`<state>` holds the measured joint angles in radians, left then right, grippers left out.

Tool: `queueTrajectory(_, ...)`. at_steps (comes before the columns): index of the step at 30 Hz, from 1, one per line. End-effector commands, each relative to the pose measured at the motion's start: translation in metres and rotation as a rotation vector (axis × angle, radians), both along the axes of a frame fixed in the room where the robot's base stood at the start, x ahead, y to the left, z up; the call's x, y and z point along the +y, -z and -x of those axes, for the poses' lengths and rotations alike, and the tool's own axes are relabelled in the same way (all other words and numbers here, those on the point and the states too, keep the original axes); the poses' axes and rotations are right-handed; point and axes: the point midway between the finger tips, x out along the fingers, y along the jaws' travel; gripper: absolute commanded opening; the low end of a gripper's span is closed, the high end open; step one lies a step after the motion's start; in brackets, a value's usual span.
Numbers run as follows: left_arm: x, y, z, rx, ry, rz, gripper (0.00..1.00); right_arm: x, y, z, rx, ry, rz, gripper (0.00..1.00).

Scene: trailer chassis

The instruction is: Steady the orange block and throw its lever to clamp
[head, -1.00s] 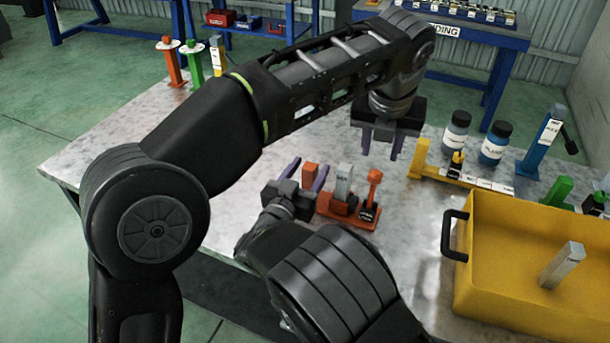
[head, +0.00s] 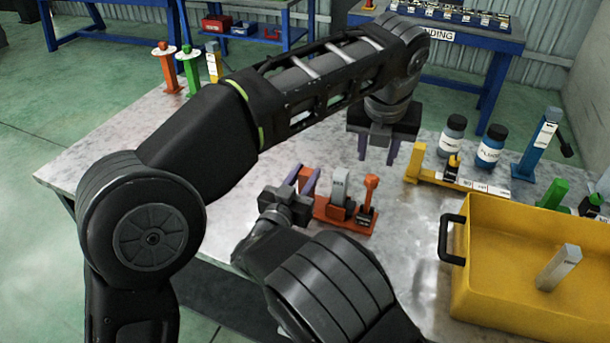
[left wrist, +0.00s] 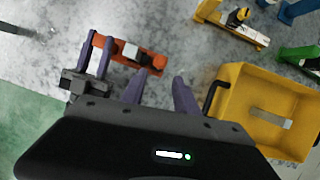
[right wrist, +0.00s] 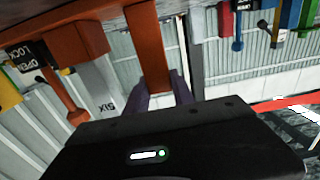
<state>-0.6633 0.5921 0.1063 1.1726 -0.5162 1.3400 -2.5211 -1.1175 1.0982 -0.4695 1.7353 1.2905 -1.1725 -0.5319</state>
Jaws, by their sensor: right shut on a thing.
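The orange block (head: 329,211) stands on the metal table and carries a grey upright bar, marked SIX in the right wrist view (right wrist: 103,85). Its orange lever (head: 370,190) stands upright at the block's right end, beside a dark label. My right gripper (head: 300,178) is shut on the orange post (right wrist: 150,45) at the block's left end; the post shows between its fingers in the right wrist view. My left gripper (head: 378,150) is open and empty, fingers down, above and behind the lever. In the left wrist view its fingers (left wrist: 158,90) are apart.
A yellow bin (head: 480,290) with a grey bar inside stands at the right. A yellow fixture (head: 455,180), two dark bottles (head: 489,150) and a blue clamp (head: 537,145) are behind it. My left arm spans the table's left part. Bare tabletop lies right of the block.

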Motion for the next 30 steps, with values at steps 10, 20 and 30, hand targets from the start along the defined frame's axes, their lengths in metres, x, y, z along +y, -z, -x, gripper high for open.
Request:
queueTrajectory(10,0.0,0.0,0.0,0.0,0.0,0.0,0.36,0.0001,0.0,0.0001,0.0,0.0,0.0,0.0)
queueTrajectory(20,0.0,0.0,0.0,0.0,0.0,0.0,0.36,0.0001,0.0,0.0001,0.0,0.0,0.0,0.0)
queueTrajectory(30,0.0034,0.0078,-0.0021,0.025,-0.005,0.018,0.17,0.0,0.0001,0.0001,0.0,0.0,0.0,0.0)
